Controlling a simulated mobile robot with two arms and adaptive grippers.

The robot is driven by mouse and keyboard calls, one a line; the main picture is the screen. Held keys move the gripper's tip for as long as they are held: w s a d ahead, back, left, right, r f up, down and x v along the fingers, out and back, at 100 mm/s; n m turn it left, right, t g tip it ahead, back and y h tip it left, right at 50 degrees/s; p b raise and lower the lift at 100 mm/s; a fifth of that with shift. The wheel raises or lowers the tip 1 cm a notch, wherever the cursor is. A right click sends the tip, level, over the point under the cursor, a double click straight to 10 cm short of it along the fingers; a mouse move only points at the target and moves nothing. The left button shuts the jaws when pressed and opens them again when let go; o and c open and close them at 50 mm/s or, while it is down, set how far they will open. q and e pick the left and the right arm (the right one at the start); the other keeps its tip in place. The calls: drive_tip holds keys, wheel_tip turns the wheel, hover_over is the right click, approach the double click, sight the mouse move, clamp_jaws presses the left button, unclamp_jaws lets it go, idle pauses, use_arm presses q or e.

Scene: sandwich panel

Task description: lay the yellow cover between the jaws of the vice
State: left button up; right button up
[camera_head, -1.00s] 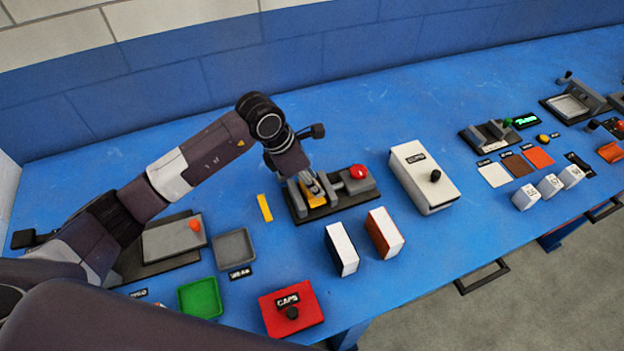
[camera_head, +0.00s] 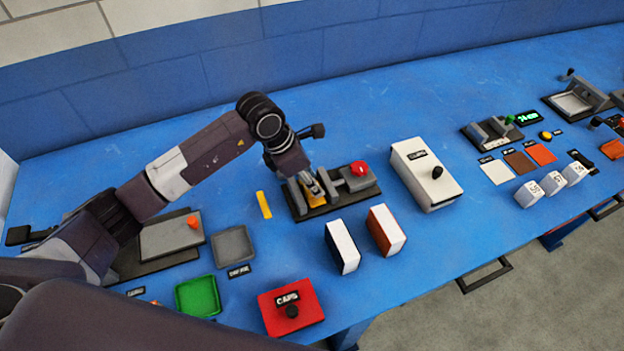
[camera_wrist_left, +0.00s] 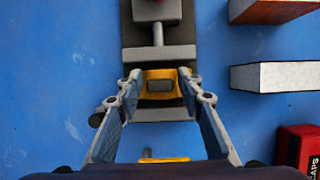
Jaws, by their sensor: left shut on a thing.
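The vice (camera_head: 353,182) is a dark base with grey jaws and a red knob, and it stands on the blue table. The yellow cover (camera_head: 317,200) is at the left part of the vice. My left gripper (camera_head: 310,189) points down over it. In the left wrist view, the yellow cover (camera_wrist_left: 149,77) has a grey middle and sits between the fingertips of my left gripper (camera_wrist_left: 161,84), next to the grey jaw block of the vice (camera_wrist_left: 160,53). The gripper is shut on the cover. The cover's underside is hidden. My right gripper is not in view.
A yellow strip (camera_head: 264,205) lies left of the vice. A grey tray (camera_head: 233,245), green tray (camera_head: 198,296) and red box (camera_head: 291,307) are in front.

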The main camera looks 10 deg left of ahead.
use_arm(q)
drive_tip(key=shift+f+b, duration=0.2)
drive_tip(key=shift+b, duration=0.25)
idle(0.7)
drive_tip(key=shift+f+b, duration=0.25)
drive_tip(key=shift+b, duration=0.05)
idle(0.3)
drive_tip(key=o, duration=1.6)
drive_tip(key=shift+r, duration=0.1)
drive_tip(key=shift+r+p, duration=2.45)
drive_tip(key=shift+r, duration=1.7)
drive_tip(key=shift+s, duration=0.1)
